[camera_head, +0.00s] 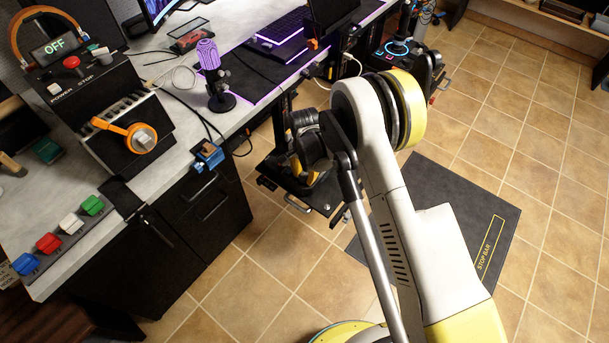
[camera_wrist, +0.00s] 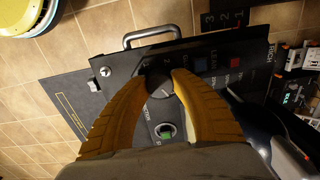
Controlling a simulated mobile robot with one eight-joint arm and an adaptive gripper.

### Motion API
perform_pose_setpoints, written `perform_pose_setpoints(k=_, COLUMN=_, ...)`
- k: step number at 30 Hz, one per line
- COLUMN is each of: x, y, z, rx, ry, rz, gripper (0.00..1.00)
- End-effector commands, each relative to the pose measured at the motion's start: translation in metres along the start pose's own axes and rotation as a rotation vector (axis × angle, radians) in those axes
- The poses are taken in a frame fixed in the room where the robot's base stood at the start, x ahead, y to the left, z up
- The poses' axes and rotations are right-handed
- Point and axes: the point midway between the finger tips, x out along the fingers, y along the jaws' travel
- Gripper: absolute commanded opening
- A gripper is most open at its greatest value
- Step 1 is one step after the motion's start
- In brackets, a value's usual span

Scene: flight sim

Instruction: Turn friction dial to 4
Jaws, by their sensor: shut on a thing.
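In the wrist view the dark round dial (camera_wrist: 158,75) sits on a black control panel (camera_wrist: 118,68). The two orange-yellow fingers of my gripper (camera_wrist: 160,83) close around the dial from both sides. A light pointer mark shows on the dial's near side. The small print around the dial is too blurred for me to read its setting. In the camera_head view my gripper is mostly hidden behind my own arm, over a black panel (camera_head: 323,197) beside the desk.
A green-lit control (camera_wrist: 167,132) lies near the dial, between my fingers. Blue and red buttons (camera_wrist: 232,62) lie to the right. A metal handle (camera_wrist: 151,35) and a silver toggle (camera_wrist: 104,71) are close by. The desk (camera_head: 50,275) stands left in the camera_head view.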

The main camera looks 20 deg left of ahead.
Motion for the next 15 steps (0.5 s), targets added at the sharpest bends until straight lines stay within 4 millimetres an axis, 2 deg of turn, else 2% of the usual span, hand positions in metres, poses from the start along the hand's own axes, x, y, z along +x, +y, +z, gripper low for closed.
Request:
perform_pose_setpoints(k=1, x=0.0003, y=0.0002, z=0.0004, rx=0.000, ry=-0.001, rz=0.001, gripper=0.35)
perform_pose_setpoints(k=3, x=0.0003, y=0.0001, z=0.0004, rx=-0.001, ry=-0.001, rz=0.000, gripper=0.55)
perform_pose_setpoints(k=11, x=0.0001, y=-0.0003, z=0.0002, rx=-0.004, ry=0.000, rz=-0.001, gripper=0.55)
perform_pose_setpoints(k=15, x=0.0001, y=-0.0004, z=0.0002, rx=-0.062, ry=0.000, rz=-0.001, gripper=0.55)
